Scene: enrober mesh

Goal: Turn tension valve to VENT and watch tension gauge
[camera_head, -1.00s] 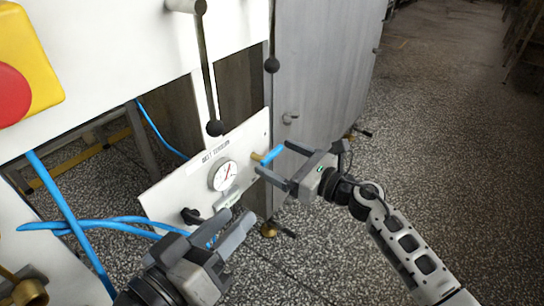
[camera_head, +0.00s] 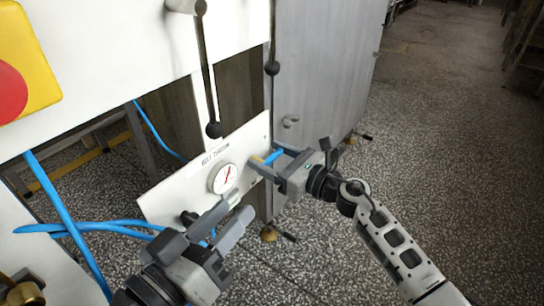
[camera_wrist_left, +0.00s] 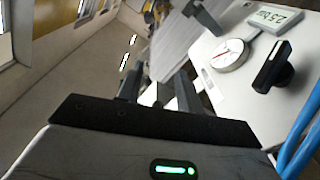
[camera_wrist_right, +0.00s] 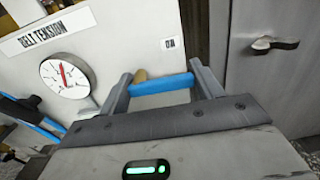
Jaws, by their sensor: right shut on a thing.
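The white belt tension panel (camera_head: 165,200) carries a round gauge (camera_head: 223,178) with a red needle. In the right wrist view the gauge (camera_wrist_right: 67,76) needle points nearly straight up. The valve's blue handle (camera_wrist_right: 160,84) sits on a brass-coloured stem (camera_wrist_right: 139,76) at the panel's right. My right gripper (camera_head: 268,158) is shut on this handle, one finger on each side. My left gripper (camera_head: 240,204) is open and empty, in front of the panel's lower part.
Blue hoses (camera_head: 110,226) run at the lower left. A lever with a black ball end (camera_head: 214,129) hangs above the panel. A grey cabinet door (camera_head: 320,70) stands behind my right gripper. A red and yellow button box (camera_head: 35,50) is at upper left. The floor at right is clear.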

